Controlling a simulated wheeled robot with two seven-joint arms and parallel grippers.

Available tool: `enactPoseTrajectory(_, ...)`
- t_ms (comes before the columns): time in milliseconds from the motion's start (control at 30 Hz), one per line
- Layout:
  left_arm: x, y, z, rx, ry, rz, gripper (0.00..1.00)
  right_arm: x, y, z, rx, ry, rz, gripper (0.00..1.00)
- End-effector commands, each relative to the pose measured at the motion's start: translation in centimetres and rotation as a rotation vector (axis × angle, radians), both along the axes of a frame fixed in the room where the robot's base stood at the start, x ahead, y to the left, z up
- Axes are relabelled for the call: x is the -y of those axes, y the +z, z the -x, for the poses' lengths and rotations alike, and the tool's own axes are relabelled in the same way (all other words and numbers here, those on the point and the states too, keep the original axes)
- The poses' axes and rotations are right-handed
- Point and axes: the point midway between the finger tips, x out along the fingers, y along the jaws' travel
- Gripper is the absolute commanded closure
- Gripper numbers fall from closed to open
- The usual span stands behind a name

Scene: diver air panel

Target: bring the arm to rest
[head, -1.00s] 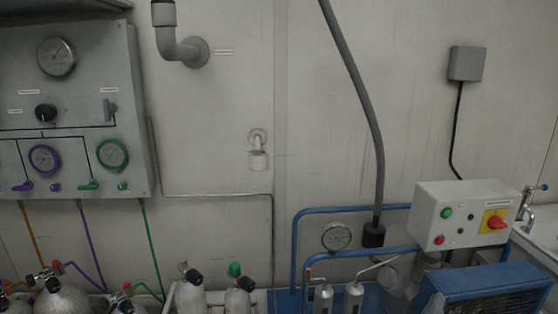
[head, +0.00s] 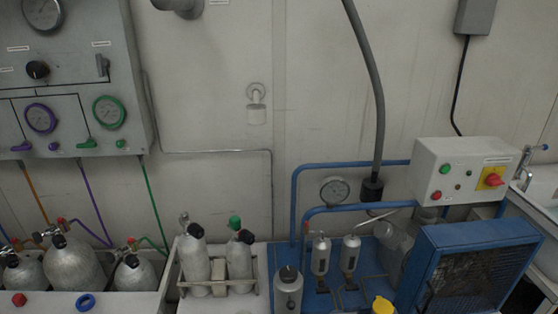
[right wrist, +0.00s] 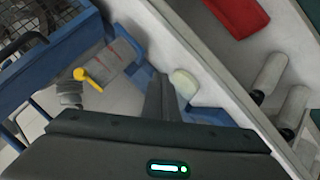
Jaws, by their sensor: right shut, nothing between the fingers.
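My right gripper (right wrist: 162,88) shows in the right wrist view, with its dark fingers shut together and nothing between them. It hangs above the gap between a blue frame on the left and a pale bench wall on the right. A small cream block (right wrist: 184,82) lies just right of the fingertips in that picture; I cannot tell its distance from them. No arm or gripper of mine shows in the head view. My left gripper is in neither view.
The head view shows the air panel (head: 135,70), a two-bottle rack (head: 219,288), the blue compressor (head: 480,236) and its control box (head: 462,155). In the right wrist view, a yellow-handled lever (right wrist: 87,79) is at left and a red object (right wrist: 240,14) at top right.

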Motion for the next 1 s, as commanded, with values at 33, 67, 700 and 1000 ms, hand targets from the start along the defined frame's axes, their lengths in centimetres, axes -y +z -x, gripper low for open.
enactPoseTrajectory(33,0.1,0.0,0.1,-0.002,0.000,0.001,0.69,-0.6,-3.0,1.7,-0.046,0.011,-0.035,1.00)
enactPoseTrajectory(67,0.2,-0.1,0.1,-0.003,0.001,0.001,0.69,-1.0,-4.6,2.7,-0.069,0.018,-0.058,1.00)
enactPoseTrajectory(700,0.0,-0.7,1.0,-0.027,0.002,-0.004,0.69,-4.0,-27.3,29.7,-0.446,-0.131,-0.497,1.00)
enactPoseTrajectory(1000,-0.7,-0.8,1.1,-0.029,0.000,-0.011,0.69,-3.8,-28.5,32.4,-0.468,-0.166,-0.526,1.00)
